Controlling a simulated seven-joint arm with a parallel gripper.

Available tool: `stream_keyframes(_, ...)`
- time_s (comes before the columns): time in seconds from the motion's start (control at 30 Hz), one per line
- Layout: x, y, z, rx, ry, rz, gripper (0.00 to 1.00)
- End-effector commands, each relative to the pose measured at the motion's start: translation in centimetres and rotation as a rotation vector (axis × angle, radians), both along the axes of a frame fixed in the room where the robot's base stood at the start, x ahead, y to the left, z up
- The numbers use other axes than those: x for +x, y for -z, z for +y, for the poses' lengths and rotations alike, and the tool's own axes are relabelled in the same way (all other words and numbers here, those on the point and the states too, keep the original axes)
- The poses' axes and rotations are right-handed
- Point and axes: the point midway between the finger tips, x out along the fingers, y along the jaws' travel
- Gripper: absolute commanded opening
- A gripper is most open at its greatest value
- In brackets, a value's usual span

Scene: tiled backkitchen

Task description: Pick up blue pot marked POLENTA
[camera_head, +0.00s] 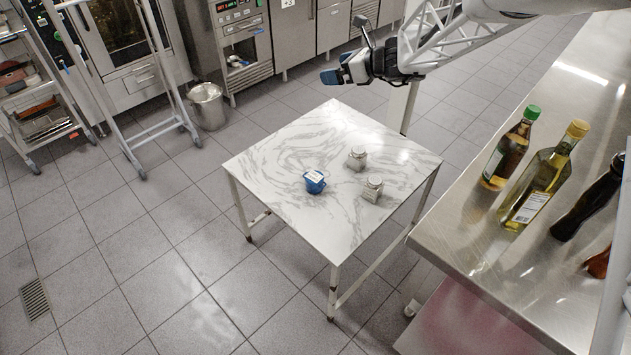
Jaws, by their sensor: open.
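A small blue pot (314,184) with a pale label on top stands on the white marbled table (265,160), near its middle. The writing on the label is too small to read. Two small grey-white jars, one (357,158) farther back and one (373,189) nearer, stand to the right of the pot, apart from it. My gripper (330,77) is above and beyond the table's far edge, pointing left, well away from the pot. It is open, and nothing shows between its fingers.
A steel counter (455,225) on the right holds a green-capped bottle (508,152), a yellow-capped bottle (541,183) and a dark bottle (590,200). A metal bin (208,107) and a wheeled rack (130,140) stand at the left. The table's left and front areas are clear.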

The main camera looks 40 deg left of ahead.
Motion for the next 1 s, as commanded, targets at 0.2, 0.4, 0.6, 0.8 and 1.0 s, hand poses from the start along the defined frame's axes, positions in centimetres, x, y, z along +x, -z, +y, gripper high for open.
stream_keyframes(0.2,0.0,6.8,-0.1,-0.003,0.000,0.004,1.00)
stream_keyframes(0.4,-0.1,15.2,-0.1,-0.005,0.001,0.006,1.00)
stream_keyframes(0.6,0.0,23.2,-0.1,-0.004,0.000,0.004,1.00)
stream_keyframes(0.8,0.0,30.3,-0.1,-0.002,0.001,0.004,1.00)
stream_keyframes(1.0,-0.1,36.5,-0.1,-0.003,0.000,0.003,1.00)
